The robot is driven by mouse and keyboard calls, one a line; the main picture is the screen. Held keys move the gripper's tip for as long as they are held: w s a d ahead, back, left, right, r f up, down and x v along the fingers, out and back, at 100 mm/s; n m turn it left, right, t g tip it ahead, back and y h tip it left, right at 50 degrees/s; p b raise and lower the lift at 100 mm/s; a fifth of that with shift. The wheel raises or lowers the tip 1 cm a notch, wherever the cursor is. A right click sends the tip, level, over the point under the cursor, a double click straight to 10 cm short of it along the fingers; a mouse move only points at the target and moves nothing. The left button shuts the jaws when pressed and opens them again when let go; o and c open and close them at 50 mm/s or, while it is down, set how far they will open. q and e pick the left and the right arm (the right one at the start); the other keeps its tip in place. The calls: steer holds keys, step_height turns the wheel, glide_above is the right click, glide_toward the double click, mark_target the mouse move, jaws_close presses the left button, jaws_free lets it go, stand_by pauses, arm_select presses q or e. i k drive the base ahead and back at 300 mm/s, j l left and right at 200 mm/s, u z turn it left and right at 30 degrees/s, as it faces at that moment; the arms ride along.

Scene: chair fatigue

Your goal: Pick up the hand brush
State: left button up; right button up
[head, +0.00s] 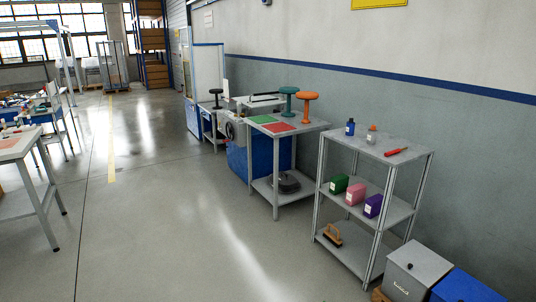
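What looks like the hand brush (331,235) lies at the front left of the bottom level of the grey metal shelf unit (336,198). It has a tan-orange body and a dark part. It is small in the view, so its details are hard to make out. A shelf post stands close to it. Neither of my grippers is in view.
The shelf's top holds a blue bottle (350,127) and a red tool (397,151). Green, pink (355,193) and purple boxes stand on its middle level. A grey box (412,270) and blue box (467,287) stand right. The floor (180,240) left is clear.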

mark_target(337, 240)
steer(key=i+j+u, duration=0.15)
steer(key=i, duration=0.65)
steer(key=i+j+u, duration=0.1)
steer(key=i, duration=0.75)
steer(key=i+z, duration=0.25)
steer(key=z, duration=0.15)
steer(key=i+j+z, duration=0.15)
steer(key=z, duration=0.25)
steer(key=i+j+z, duration=0.45)
steer(key=z, duration=0.3)
